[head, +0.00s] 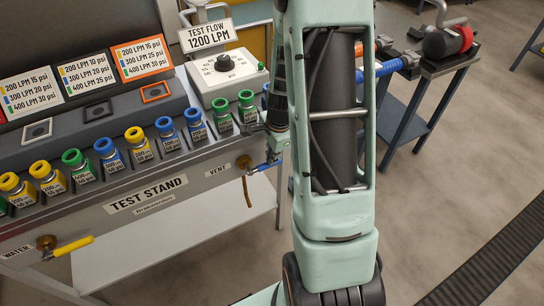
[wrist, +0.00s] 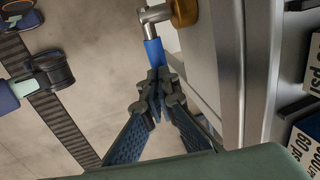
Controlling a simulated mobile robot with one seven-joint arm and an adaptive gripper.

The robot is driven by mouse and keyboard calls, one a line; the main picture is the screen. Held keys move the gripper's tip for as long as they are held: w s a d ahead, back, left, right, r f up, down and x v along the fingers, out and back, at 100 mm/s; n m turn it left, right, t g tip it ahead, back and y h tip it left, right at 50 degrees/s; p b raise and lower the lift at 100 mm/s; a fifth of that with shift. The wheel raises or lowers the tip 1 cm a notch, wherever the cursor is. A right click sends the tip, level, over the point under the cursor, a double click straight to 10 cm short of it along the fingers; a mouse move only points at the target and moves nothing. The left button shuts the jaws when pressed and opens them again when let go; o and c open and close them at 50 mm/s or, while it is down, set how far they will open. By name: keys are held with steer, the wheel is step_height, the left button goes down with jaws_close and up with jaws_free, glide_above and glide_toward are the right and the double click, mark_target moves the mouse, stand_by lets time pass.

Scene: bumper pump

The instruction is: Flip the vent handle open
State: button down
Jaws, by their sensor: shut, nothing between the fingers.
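The vent handle (head: 267,164) is a blue-sleeved lever on a brass fitting (head: 243,162) at the right end of the test stand's front, beside the VENT label. In the head view it points right and slightly up, and its far end is partly hidden by my arm. In the wrist view the blue handle (wrist: 154,51) and its metal elbow run up to the brass fitting (wrist: 184,11). My gripper (wrist: 156,82) is shut and empty, its fingertips at the free end of the blue sleeve. I cannot tell whether they touch it. My arm mostly hides the gripper in the head view.
The test stand (head: 195,157) carries several coloured couplings along its ledge. A yellow water handle (head: 72,246) sits at its lower left. A brownish outlet tube (head: 247,192) hangs below the vent.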

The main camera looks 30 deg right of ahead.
steer(key=shift+d+f+y+b, duration=0.25)
steer(key=shift+f+y+b, duration=0.3)
steer(key=shift+b, duration=0.35)
steer(key=shift+d+f+y+b, duration=0.2)
steer(key=shift+f+y+b, duration=0.3)
steer(key=shift+y+b, duration=0.2)
steer(key=shift+d+f+y+b, duration=0.15)
steer(key=shift+f+y+b, duration=0.3)
steer(key=shift+y+b, duration=0.25)
steer(key=shift+f+m+y+b, duration=0.35)
steer(key=shift+f+y, duration=0.25)
steer(key=shift+y, duration=0.35)
steer(key=a+f+m+y+b, duration=0.1)
steer(key=a+f+y+b, duration=0.3)
steer(key=f+y, duration=0.3)
steer(key=shift+y+b, duration=0.55)
steer(key=shift+y, duration=0.75)
steer(key=shift+s+a, duration=0.1)
steer(key=shift+a, duration=0.1)
